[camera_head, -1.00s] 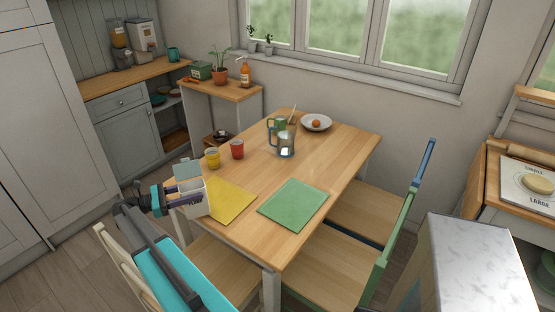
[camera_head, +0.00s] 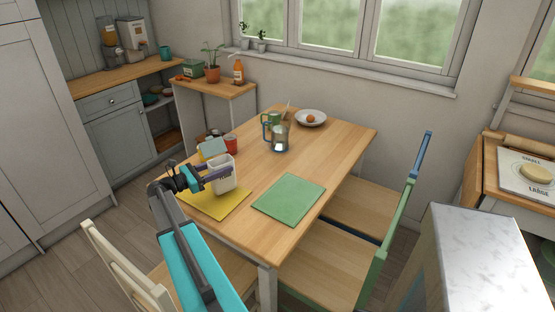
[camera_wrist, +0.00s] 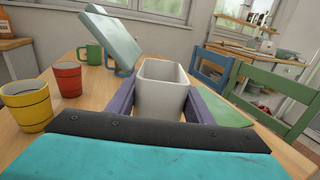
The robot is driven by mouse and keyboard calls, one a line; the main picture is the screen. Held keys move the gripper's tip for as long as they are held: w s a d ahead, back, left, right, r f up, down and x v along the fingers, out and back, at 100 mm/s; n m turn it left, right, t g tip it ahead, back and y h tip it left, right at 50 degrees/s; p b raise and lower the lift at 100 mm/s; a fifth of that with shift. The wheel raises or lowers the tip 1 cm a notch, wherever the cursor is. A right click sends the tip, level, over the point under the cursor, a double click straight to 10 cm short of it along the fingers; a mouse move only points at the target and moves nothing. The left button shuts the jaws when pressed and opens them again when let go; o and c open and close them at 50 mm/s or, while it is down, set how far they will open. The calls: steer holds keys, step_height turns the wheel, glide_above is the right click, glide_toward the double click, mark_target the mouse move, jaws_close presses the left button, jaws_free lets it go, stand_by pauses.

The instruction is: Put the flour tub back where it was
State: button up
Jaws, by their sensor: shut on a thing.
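The flour tub (camera_head: 223,178) is a white, square-sided tub with its pale blue lid (camera_head: 211,148) standing open. My gripper (camera_head: 218,173) is shut on it, one purple finger on each side. In the wrist view the tub (camera_wrist: 161,92) is upright between the fingers, its top open, with the lid (camera_wrist: 113,38) tilted up at the left. In the head view the tub shows over the back part of the yellow mat (camera_head: 217,204). I cannot tell whether its base touches the mat.
A yellow cup (camera_wrist: 27,106) shows at the left of the wrist view. The green mat (camera_head: 289,198) is bare. Chairs stand along the table.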

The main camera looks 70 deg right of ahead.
steer(key=s+d+r+n+t+h+b, duration=0.1)
steer(key=s+d+n+t+b, duration=0.1)
steer(key=s+d, duration=0.7)
steer(key=s+d+r+n+t+h+b, duration=0.1)
steer(key=s+d+n+t+b, duration=0.1)
steer(key=s+d+b, duration=0.4)
steer(key=s+d+t, duration=0.1)
steer(key=s+d, duration=0.1)
steer(key=s, duration=0.2)
steer(key=shift+s+d+r+t+h+b, duration=0.2)
steer(key=shift+d+r+t+h+b, duration=0.1)
steer(key=shift+d+t+b, duration=0.1)
steer(key=shift+f, duration=0.1)
steer(key=w+d+f+p, duration=0.1)
steer(key=w+d, duration=0.8)
steer(key=w, duration=0.4)
steer(key=shift+w+f+p, duration=0.15)
steer(key=shift+f+p, duration=0.1)
steer(key=shift+p, duration=0.15)
steer(key=shift+a, duration=0.1)
steer(key=shift+f, duration=1.75)
steer(key=shift+f, duration=0.1)
steer(key=o, duration=1.3)
